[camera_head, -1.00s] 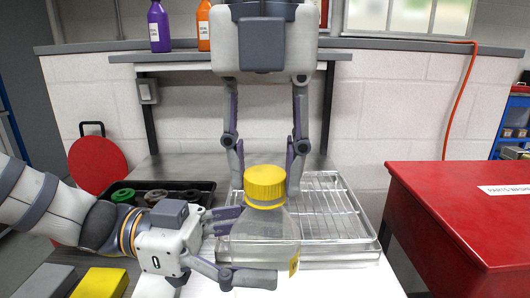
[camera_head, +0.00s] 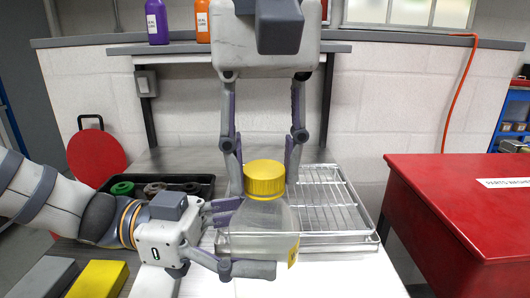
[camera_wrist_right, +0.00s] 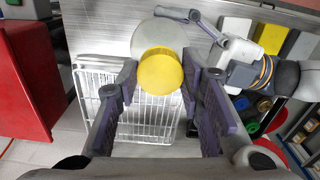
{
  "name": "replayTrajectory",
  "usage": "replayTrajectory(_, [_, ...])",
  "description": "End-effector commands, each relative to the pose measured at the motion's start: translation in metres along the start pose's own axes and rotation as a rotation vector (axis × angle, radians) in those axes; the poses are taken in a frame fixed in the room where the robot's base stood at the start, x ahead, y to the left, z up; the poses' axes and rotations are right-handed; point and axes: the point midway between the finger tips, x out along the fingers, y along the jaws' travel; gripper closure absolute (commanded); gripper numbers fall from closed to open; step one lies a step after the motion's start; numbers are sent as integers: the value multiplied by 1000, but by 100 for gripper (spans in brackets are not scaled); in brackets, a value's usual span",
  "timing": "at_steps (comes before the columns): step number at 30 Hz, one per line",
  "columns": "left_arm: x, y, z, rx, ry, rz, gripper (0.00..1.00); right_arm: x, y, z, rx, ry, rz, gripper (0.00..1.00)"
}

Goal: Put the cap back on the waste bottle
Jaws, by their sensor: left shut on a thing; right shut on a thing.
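The clear waste bottle (camera_head: 262,222) stands upright on the white surface in front of the wire rack. My left gripper (camera_head: 240,240) is shut on its body from the left. The yellow cap (camera_head: 264,182) is level at the bottle's top. My right gripper (camera_head: 264,172) comes down from above and is shut on the cap, one finger on each side. In the right wrist view, the cap (camera_wrist_right: 160,68) lies between the fingertips, with the bottle (camera_wrist_right: 158,40) partly hidden behind it. The cap hides the neck, so I cannot tell how the threads sit.
A wire rack in a metal tray (camera_head: 335,210) is behind and right of the bottle. A black tray (camera_head: 205,185) with several round parts is at the left. Yellow (camera_head: 98,280) and grey (camera_head: 45,277) blocks lie front left. A red parts washer (camera_head: 465,215) is at the right.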

Motion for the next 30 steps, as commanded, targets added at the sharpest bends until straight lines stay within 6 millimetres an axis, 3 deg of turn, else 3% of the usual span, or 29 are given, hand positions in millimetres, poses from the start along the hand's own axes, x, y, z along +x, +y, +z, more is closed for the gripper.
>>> replayTrajectory(9, [0, 0, 0, 0, -1, 0, 100, 0, -2, -1, 1170, 1, 2, 74])
replayTrajectory(15, [0, 0, 0, 0, -1, 0, 100, 1, -2, -2, 1690, 1, 3, 74])
replayTrajectory(20, [0, 0, 0, 0, -1, 0, 100, 1, -2, -2, 1708, 1, 3, 74])
replayTrajectory(21, [0, 0, 0, 0, -1, 0, 100, 1, -2, -2, 1708, 1, 3, 59])
replayTrajectory(24, [0, 0, 0, 0, -1, 0, 100, 1, -2, -2, 1706, 1, 3, 42])
replayTrajectory(30, [0, 0, 0, 0, -1, 0, 100, 1, -2, -2, 1705, 1, 3, 42])
